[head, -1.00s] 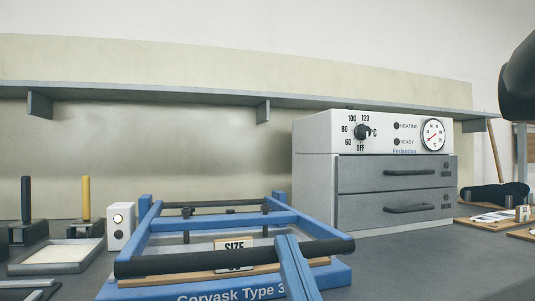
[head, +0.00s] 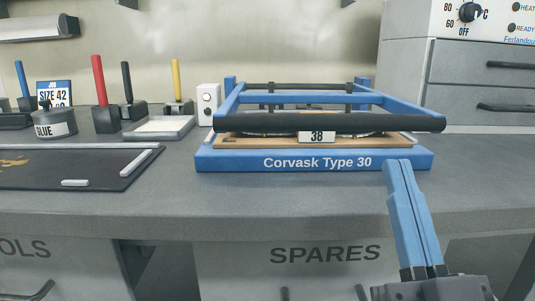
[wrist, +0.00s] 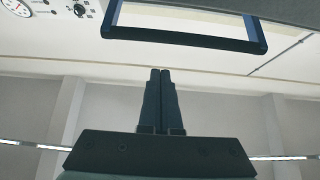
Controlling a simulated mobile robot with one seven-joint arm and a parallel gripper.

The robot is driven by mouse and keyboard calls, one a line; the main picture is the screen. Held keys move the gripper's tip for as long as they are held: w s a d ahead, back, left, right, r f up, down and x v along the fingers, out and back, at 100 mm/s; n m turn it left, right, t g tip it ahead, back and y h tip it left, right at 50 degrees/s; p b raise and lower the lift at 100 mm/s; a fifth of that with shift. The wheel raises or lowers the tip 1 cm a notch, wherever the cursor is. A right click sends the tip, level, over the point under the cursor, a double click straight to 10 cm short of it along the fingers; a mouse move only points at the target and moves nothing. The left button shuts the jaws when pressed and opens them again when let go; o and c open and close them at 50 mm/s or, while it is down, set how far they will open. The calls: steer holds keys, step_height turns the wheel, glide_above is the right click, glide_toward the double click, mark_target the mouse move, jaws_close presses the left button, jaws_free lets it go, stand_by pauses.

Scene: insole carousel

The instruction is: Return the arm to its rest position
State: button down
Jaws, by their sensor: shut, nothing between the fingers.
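My gripper (head: 398,163) is in front of the right front corner of the blue Corvask Type 30 press (head: 230,160) in the head view. Its two blue fingers lie together, point upward in the picture and hold nothing. The wrist view also shows the fingers (wrist: 160,72) side by side with no gap. The press carries a blue frame with a black front bar (head: 320,123) and a "38" size tag (head: 317,137). In the wrist view a dark-edged frame (wrist: 185,38) shows beyond the fingertips, and they appear apart from it.
A white and grey oven (head: 405,85) stands at the right back. A dark mat (head: 70,180), a glue pot (head: 55,122), a shallow tray (head: 160,135) and several coloured-handled tools are at left. The grey counter (head: 250,205) is bare along its front edge, above drawers.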

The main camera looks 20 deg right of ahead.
steer(key=w+a+r+n+t+y+p, duration=0.15)
steer(key=a+r+y+p, duration=0.3)
steer(key=a+r, duration=0.75)
steer(key=a+r+n+t+y+p, duration=0.1)
steer(key=a+r+n+y+p, duration=0.15)
steer(key=a+r+p, duration=0.6)
step_height(320, 180, up, 41)
steer(key=p, duration=3.3)
steer(key=shift+w+a+f+m+p, duration=0.15)
steer(key=shift+f+m+p, duration=0.05)
steer(key=shift+m+p, duration=0.2)
